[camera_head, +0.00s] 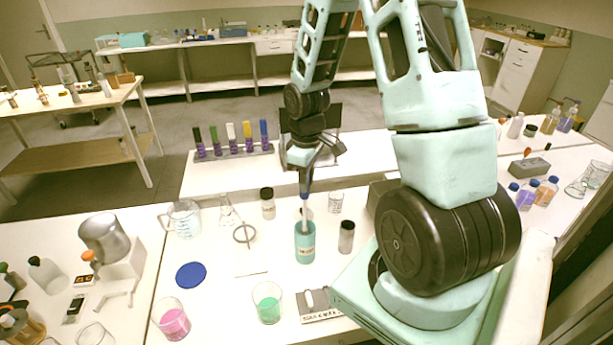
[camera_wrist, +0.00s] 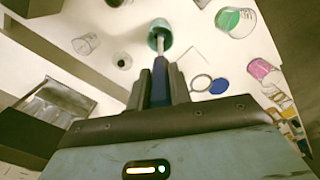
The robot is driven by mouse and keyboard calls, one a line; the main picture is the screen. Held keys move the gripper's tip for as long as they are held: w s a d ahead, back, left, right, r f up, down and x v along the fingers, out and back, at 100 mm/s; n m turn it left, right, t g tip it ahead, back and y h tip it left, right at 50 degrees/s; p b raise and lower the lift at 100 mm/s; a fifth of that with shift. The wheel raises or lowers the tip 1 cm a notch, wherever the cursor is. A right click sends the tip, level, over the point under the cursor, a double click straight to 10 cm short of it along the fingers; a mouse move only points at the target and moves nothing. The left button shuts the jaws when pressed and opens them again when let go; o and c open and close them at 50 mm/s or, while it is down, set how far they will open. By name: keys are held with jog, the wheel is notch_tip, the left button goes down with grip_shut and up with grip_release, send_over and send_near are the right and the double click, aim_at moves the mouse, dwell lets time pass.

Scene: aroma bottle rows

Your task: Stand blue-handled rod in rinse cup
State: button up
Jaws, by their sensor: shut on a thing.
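My gripper (camera_head: 305,172) is shut on the blue handle of the blue-handled rod (camera_head: 304,205). In the wrist view the gripper (camera_wrist: 160,80) grips the blue handle (camera_wrist: 159,92), and the pale shaft runs away from it. The teal rinse cup (camera_head: 305,246) stands on the bench below my gripper. It also shows in the wrist view (camera_wrist: 153,42), with the shaft's end at its mouth. In the head view the shaft reaches down to the cup's opening. I cannot tell how deep the tip sits in the cup.
A small dark-capped jar (camera_head: 346,237) stands close right of the cup. A capped bottle (camera_head: 268,203) and a clear beaker (camera_head: 335,203) stand behind. A ring stand (camera_head: 244,235) is at left. Green (camera_head: 267,302) and pink (camera_head: 172,319) beakers stand in front. A rack (camera_head: 233,152) of rods stands at the back.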

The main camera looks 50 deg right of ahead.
aim_at(307, 198)
jog(key=shift+f+b, duration=2.05)
jog(key=shift+f, duration=1.15)
jog(key=o, duration=1)
notch_tip(307, 198, up, 17)
jog(key=shift+r+b, duration=0.2)
jog(key=shift+b, duration=0.6)
